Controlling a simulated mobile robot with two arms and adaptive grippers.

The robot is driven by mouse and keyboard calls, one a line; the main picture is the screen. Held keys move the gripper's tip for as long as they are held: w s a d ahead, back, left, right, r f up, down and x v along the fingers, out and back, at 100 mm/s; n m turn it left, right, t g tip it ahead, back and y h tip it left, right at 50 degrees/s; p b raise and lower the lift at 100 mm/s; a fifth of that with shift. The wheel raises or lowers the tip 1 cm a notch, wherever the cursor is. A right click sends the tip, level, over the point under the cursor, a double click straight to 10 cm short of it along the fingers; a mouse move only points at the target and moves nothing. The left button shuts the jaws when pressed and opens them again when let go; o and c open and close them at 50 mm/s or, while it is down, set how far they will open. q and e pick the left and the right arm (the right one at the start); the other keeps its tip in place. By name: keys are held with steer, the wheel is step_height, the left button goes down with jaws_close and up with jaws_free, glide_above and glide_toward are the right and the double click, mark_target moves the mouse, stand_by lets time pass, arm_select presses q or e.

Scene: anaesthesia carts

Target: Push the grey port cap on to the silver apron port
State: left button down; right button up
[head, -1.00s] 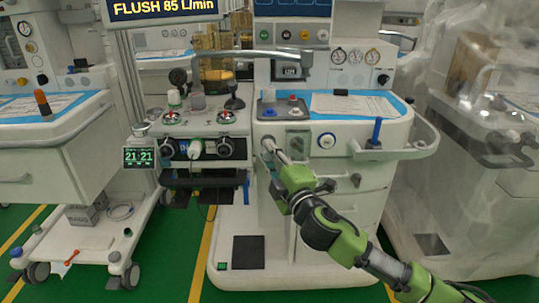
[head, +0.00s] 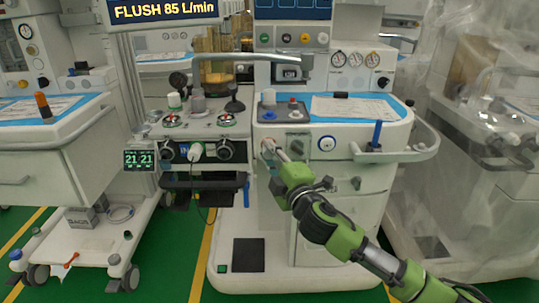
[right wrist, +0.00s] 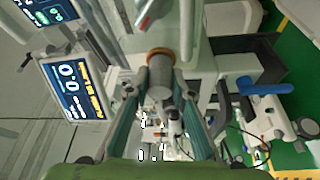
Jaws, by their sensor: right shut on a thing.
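The grey port cap (right wrist: 159,92) is a short cylinder between the two fingers of my right gripper (right wrist: 160,78) in the right wrist view. An orange-brown ring (right wrist: 160,52) shows at its far end, against the pale cart front. In the head view my right gripper (head: 270,148) reaches the front apron of the middle cart, left of a grey square panel (head: 297,142). The silver apron port cannot be made out; the cap and fingers cover that spot. I cannot tell whether cap and port touch. My left gripper is not in view.
A blue upright handle (head: 376,134) stands near the curved side rail (head: 425,150). A white-headed connector (head: 195,151) with a hanging cable is to the left. Green floor shows between the carts.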

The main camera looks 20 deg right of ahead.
steer(key=shift+w, duration=0.15)
steer(key=o, duration=1.1)
steer(key=shift+d, duration=0.1)
steer(key=shift+c, duration=0.2)
steer(key=s+d+f, duration=0.1)
steer(key=s, duration=1)
steer(key=shift+s, duration=0.4)
steer(key=shift+d, duration=0.1)
